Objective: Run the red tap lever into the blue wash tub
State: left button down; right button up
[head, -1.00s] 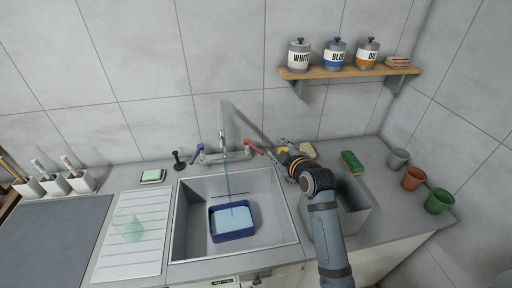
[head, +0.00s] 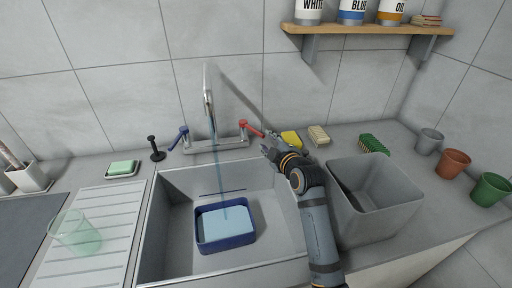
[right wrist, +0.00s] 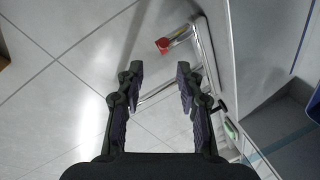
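The tap's red lever (head: 252,127) sits on the right side of the chrome tap (head: 209,95). Its red end also shows in the right wrist view (right wrist: 162,46), just above the gap between my fingertips. A thin stream of water falls from the spout into the blue wash tub (head: 225,240), which stands in the sink and holds pale blue water. My right gripper (head: 270,143) is close to the right of the red lever. In the right wrist view my right gripper (right wrist: 160,80) is open with nothing between its fingers. My left gripper is out of view.
A blue lever (head: 178,138) is on the tap's left. A black stopper (head: 155,149), soap dish (head: 122,169) and glass (head: 76,234) stand left of the sink (head: 277,228). A yellow sponge (head: 291,138) and grey bin (head: 375,207) are near my right arm.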

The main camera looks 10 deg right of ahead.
aim_at(259, 134)
jog(key=shift+s+f, duration=0.1)
jog(key=shift+f, duration=0.2)
jog(key=p+x, duration=0.1)
jog(key=x, duration=0.9)
jog(key=shift+w, duration=0.3)
grip_shut()
jog(key=shift+d, duration=0.1)
